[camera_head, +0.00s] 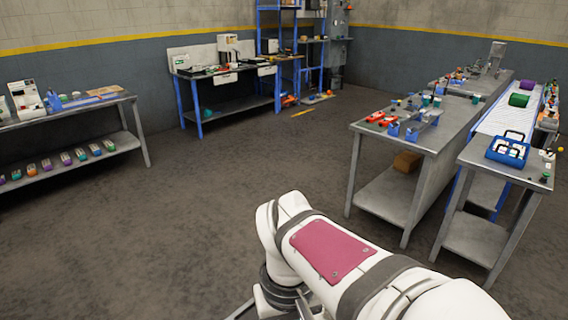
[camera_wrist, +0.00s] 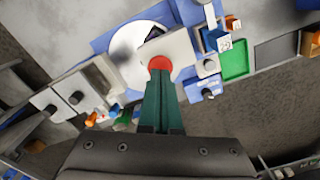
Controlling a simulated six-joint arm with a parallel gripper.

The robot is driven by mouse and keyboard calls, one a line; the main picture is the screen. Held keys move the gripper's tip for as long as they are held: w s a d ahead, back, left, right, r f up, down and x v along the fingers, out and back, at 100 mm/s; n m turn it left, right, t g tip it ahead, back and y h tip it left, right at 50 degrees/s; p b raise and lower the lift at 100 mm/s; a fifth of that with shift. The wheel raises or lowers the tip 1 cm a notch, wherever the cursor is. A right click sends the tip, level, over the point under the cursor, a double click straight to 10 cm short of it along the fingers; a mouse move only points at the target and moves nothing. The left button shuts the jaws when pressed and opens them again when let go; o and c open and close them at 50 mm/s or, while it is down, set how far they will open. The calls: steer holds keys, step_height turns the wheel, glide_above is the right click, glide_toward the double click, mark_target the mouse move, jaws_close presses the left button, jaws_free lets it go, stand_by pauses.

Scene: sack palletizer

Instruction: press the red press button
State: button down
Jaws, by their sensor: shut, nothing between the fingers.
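The red press button (camera_wrist: 159,64) shows in the wrist view as a round red cap on a pale plate (camera_wrist: 181,54), near the picture's centre. My gripper (camera_wrist: 160,76) has its dark green fingers closed together, with nothing between them. The fingertips overlap the lower edge of the button in the picture; I cannot tell whether they touch it. In the head view my gripper is out of sight, and I cannot make out the button there.
A white disc on a blue base (camera_wrist: 104,43) lies left of the button. A green tray (camera_wrist: 234,59) and small blue and orange parts (camera_wrist: 232,24) sit to the right. Grey boxes with dark knobs (camera_wrist: 74,97) stand at left. The head view shows several workbenches (camera_head: 408,137) around open floor (camera_head: 180,220).

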step_height(320, 180, up, 7)
stand_by(0.5)
steer(key=s+d+f+m+y, duration=0.1)
steer(key=s+d+f+m, duration=0.2)
steer(key=s, duration=0.4)
steer(key=s+d+f+m, duration=0.3)
steer(key=s+f+m, duration=0.2)
steer(key=s+f, duration=0.2)
steer(key=shift+m+y, duration=0.3)
steer(key=shift+y, duration=0.1)
steer(key=shift+s, duration=0.1)
